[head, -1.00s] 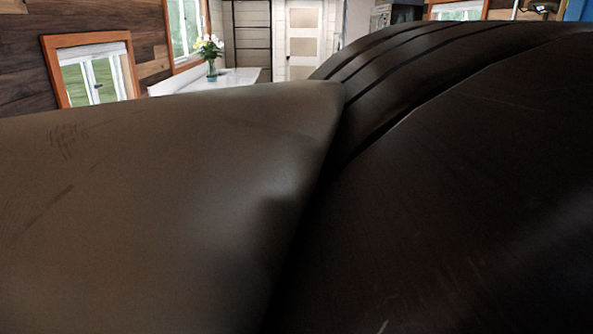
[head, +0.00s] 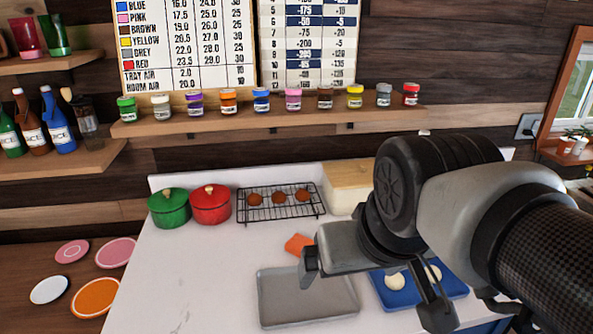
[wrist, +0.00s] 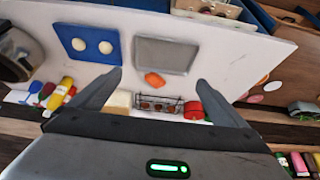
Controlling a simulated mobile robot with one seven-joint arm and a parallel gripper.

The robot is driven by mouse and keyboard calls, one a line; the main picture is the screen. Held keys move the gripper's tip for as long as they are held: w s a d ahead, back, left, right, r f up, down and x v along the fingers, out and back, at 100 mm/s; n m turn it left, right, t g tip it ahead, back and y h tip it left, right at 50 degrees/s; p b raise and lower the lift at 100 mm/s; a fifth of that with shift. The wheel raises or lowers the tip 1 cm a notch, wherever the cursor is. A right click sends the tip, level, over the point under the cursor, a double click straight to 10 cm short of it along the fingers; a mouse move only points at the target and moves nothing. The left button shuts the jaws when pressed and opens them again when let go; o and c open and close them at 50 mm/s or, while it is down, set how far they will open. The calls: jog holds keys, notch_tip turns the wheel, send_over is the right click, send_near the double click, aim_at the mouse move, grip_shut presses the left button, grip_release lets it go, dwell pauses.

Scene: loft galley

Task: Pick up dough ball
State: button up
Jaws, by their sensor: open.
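Two pale round dough balls sit apart on a blue tray (head: 408,300) on the white counter. The left dough ball (head: 395,281) shows clearly; the right dough ball (head: 434,272) is partly covered by my gripper. In the wrist view both, one dough ball (wrist: 78,44) and the other dough ball (wrist: 105,47), lie on the blue tray (wrist: 88,30) at upper left, outside my fingers. My gripper (wrist: 159,78) is open and empty. In the head view my gripper (head: 374,298) is above the counter, its fingers spread across the grey and blue trays.
An empty grey tray (head: 305,295) lies left of the blue one, with a small orange object (head: 298,244) behind it. Green (head: 169,208) and red (head: 210,204) pots, a cooling rack (head: 300,208) with brown balls and a lidded box (head: 345,184) line the back.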

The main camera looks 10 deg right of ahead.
jog(key=shift+w, duration=0.25)
jog(key=c, duration=0.6)
jog(key=w, duration=0.1)
jog(key=w+y+p, duration=0.1)
jog(key=w+p, duration=0.1)
jog(key=shift+w+d+f+m, duration=0.2)
jog(key=shift+f+m, duration=0.15)
jog(key=shift+m, duration=0.05)
jog(key=shift+c, duration=1.2)
jog(key=m+g+h+p, duration=0.2)
jog(key=m+h+p, duration=0.1)
jog(key=m+p, duration=0.2)
send_near(396, 278)
jog(key=shift+b+x, duration=0.85)
jog(key=shift+x, duration=1.3)
jog(key=shift+b+x, duration=1.35)
jog(key=shift+x, duration=1.05)
